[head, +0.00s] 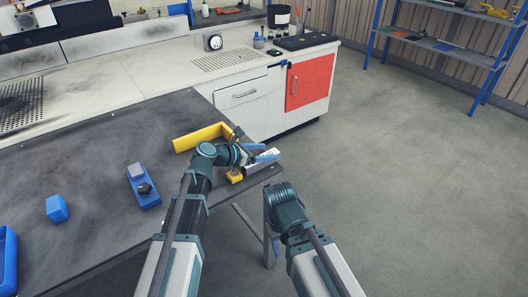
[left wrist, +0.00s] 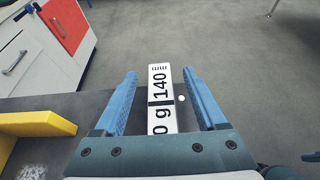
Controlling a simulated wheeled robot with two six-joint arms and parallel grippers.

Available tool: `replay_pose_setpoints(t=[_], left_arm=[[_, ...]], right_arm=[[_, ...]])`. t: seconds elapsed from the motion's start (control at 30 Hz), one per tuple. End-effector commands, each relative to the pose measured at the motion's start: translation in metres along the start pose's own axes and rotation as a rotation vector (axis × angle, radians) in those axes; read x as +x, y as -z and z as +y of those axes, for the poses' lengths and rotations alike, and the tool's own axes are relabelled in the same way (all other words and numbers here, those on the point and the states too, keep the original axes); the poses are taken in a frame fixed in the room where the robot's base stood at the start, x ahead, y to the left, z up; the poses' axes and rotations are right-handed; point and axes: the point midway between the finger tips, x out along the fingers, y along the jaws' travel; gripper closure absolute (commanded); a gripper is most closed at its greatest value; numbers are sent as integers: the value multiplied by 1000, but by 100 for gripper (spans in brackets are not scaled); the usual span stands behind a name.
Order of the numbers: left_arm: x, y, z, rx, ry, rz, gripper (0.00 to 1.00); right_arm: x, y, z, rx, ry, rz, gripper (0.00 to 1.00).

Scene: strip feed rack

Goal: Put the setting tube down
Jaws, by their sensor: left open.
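The setting tube (left wrist: 161,85) is a white bar with black lettering, "140 mm" and part of "0 g", and a dark line across it. In the left wrist view it lies between the two blue fingers of my left gripper (left wrist: 160,74). The fingers are open, with a gap on each side of the tube. In the head view my left gripper (head: 266,157) is at the table's right corner, and the pale tube (head: 262,167) shows partly beside it. I cannot tell whether the tube rests fully on the table.
A yellow angled piece (head: 200,137) lies on the dark table (head: 95,150), left of my gripper. A blue fixture (head: 143,190), a blue block (head: 57,208) and a blue bin (head: 8,262) are farther left. A white cabinet with a red door (head: 309,82) stands behind. Open floor lies right.

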Motion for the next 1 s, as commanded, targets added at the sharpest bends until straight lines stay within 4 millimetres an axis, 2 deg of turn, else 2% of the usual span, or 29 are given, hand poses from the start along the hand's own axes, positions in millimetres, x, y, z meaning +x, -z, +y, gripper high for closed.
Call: replay_pose_setpoints(t=[0.03, 0.2, 0.5, 0.7, 1.0], left_arm=[[-12, -5, -1, -2, -3, 0, 27], [-52, -5, -1, -3, -4, -1, 27], [-105, -4, 0, -3, -3, -2, 27], [-119, -3, 0, -2, -2, -2, 27], [-121, -2, 1, -2, -1, -2, 27]], right_arm=[[-9, -1, 1, 0, 0, 0, 50], [-25, -2, 2, 0, 0, 0, 50], [-44, -3, 4, 0, 0, 0, 50], [-48, -3, 5, 0, 0, 0, 50], [-48, -3, 5, 0, 0, 0, 50]])
